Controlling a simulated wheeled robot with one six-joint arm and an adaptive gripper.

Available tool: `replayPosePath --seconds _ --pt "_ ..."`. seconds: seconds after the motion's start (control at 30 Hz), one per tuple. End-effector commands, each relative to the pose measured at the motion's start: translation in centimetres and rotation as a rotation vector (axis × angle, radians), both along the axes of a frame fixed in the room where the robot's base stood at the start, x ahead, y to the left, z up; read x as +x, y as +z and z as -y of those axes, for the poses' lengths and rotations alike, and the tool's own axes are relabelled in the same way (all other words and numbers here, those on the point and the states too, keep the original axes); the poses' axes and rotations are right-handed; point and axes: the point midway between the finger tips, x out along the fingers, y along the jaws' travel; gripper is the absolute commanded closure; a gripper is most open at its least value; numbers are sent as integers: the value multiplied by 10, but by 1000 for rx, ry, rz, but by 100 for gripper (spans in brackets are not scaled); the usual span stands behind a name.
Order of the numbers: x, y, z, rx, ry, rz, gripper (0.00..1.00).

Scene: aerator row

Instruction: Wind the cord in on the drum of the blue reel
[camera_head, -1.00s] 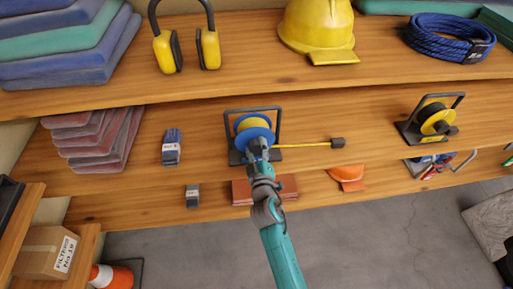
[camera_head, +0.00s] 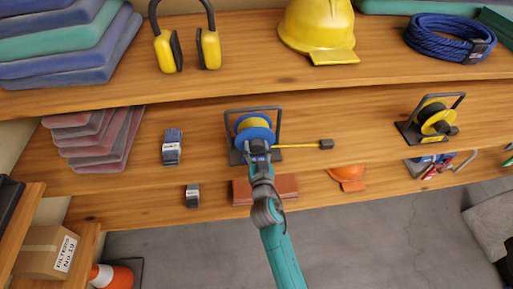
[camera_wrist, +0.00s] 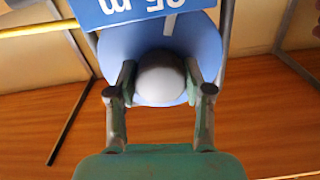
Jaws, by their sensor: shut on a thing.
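The blue reel (camera_head: 254,132) stands in its dark frame on the middle shelf, with yellow cord on its drum. A straight yellow cord (camera_head: 298,146) runs right from it to a dark plug (camera_head: 326,144) above the shelf. My gripper (camera_head: 257,149) is at the front of the reel. In the wrist view, the reel's blue disc (camera_wrist: 110,45) fills the top, with an upside-down "25 m" label. My gripper (camera_wrist: 160,90) is shut on a round grey knob (camera_wrist: 161,78) in front of the disc, one finger on each side. The drum is mostly hidden there.
A second reel (camera_head: 436,118), yellow and black, stands to the right on the same shelf. Gloves (camera_head: 172,148) lie to the left. A yellow helmet (camera_head: 318,25) and ear defenders (camera_head: 186,45) sit on the shelf above.

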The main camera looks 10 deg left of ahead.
Motion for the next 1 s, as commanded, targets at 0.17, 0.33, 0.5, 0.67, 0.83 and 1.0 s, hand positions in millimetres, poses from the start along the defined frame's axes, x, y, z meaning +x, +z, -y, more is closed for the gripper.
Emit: replayPosePath --seconds 0.17,0.33,0.5,0.67,0.83,1.0 --pt "0 -2 0 82 -1 -28 84" --pt "0 -2 0 130 -1 -42 84" --pt "0 -2 0 151 -1 -48 84" --pt "0 -2 0 154 -1 -49 84" --pt "0 -2 0 153 -1 -49 84" --pt "0 -2 0 154 0 -48 24"
